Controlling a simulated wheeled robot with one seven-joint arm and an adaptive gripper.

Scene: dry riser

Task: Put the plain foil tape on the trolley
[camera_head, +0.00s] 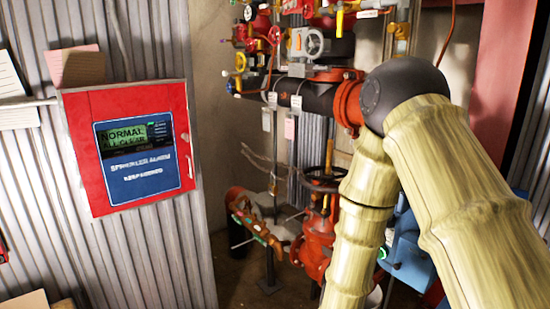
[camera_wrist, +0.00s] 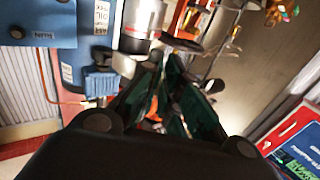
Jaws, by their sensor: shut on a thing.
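In the wrist view my gripper (camera_wrist: 168,62) has its dark green fingers close together. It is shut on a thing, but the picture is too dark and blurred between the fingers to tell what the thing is. A silver cylinder (camera_wrist: 142,22) shows just beyond the fingertips; I cannot tell whether it touches them. I cannot make out the plain foil tape or the trolley for certain in either view. In the head view my arm crosses the right side and hides what lies behind it, and the gripper is not seen there.
A red alarm panel (camera_head: 132,145) hangs on the corrugated wall at left. Red valves and pipework (camera_head: 318,245) fill the middle, close to my arm. Blue equipment (camera_head: 408,245) stands partly behind my arm. Blue labelled equipment (camera_wrist: 68,45) also shows in the wrist view.

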